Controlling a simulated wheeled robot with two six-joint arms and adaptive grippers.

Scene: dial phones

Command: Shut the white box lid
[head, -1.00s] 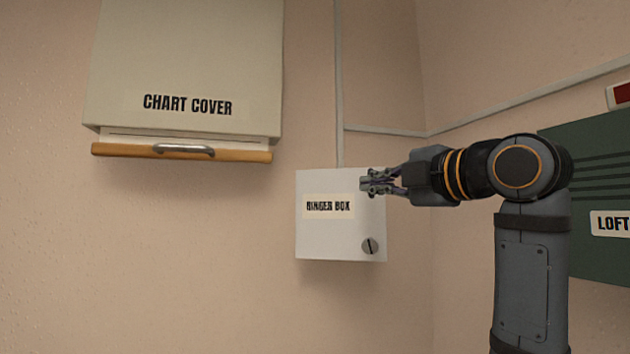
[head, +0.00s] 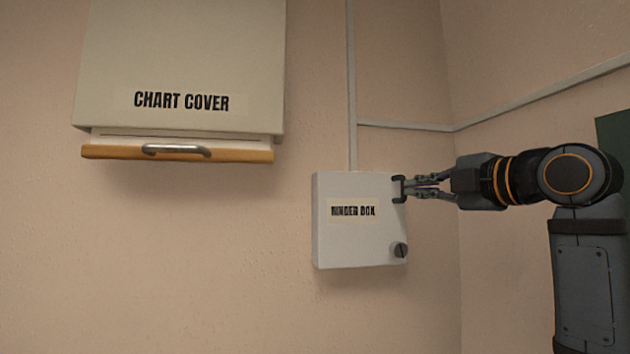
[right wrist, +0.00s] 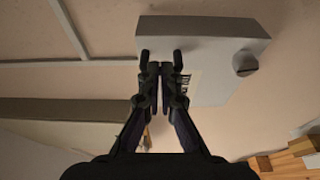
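The white box (head: 350,245), labelled "RINGER BOX", hangs on the wall with a dark round knob (head: 400,250) at the lower right of its front. Its lid (head: 362,190) looks flush with the body, though a small gap would be hard to see. The box also shows in the right wrist view (right wrist: 215,90). My left gripper is out of view.
A large cream chart cover (head: 180,60) with a wooden rail (head: 110,152) and metal handle (head: 176,150) hangs at the upper left. A conduit (head: 352,90) runs up from the box. A green panel (head: 615,135) is partly visible at right. The wall below the box is clear.

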